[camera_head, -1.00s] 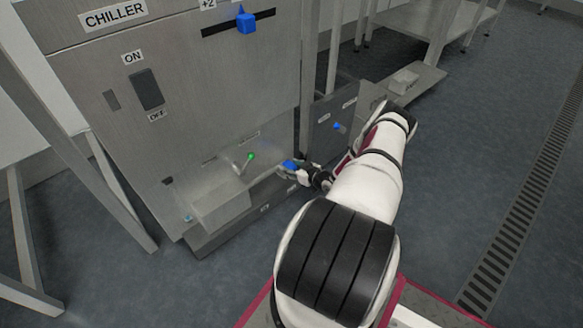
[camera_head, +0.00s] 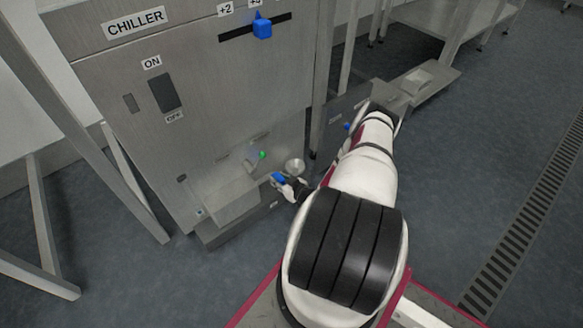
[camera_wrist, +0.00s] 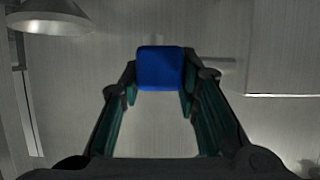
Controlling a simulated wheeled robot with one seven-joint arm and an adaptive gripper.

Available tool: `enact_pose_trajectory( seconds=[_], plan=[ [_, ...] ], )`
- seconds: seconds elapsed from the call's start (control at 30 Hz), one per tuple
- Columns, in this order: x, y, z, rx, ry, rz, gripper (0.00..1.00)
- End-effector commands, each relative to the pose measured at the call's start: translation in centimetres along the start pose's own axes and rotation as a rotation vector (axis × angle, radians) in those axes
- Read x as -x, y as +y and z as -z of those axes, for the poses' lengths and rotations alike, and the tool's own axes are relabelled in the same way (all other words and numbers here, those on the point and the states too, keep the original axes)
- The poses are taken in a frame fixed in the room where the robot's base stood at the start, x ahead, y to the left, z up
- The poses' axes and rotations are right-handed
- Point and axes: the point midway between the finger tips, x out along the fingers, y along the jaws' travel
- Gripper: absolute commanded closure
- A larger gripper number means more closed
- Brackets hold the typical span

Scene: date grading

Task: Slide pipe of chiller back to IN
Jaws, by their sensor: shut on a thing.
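The chiller (camera_head: 200,115) is a grey steel cabinet with a CHILLER label. A blue handle (camera_head: 279,178) is low on its front, right of the pale box. My gripper (camera_head: 288,185) is beside it. In the wrist view the blue block (camera_wrist: 160,68) sits between the fingertips of my gripper (camera_wrist: 160,75), which is shut on it. A thin metal rod (camera_wrist: 225,66) shows to the right of the block. A metal cone (camera_head: 294,165) stands just behind the handle; a cone also shows in the wrist view (camera_wrist: 50,18). The pipe's connection to the handle and any IN label cannot be made out.
A green-tipped lever (camera_head: 262,155) sits above the pale box (camera_head: 231,200). A blue slider (camera_head: 262,27) and a switch (camera_head: 165,92) are higher on the front. A steel shelf (camera_head: 430,80) stands behind right.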

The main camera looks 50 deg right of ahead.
Motion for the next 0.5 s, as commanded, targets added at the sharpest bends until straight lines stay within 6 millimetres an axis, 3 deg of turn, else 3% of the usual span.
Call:
enact_pose_trajectory(
  seconds=[0.03, 0.2, 0.5],
  plan=[
    [0.1, -1.2, 0.1, -0.001, 0.0, 0.004, 1.0],
    [0.1, -3.4, 0.1, -0.001, 0.001, 0.002, 1.0],
    [0.0, -4.3, 0.0, 0.001, 0.001, 0.002, 1.0]
  ],
)
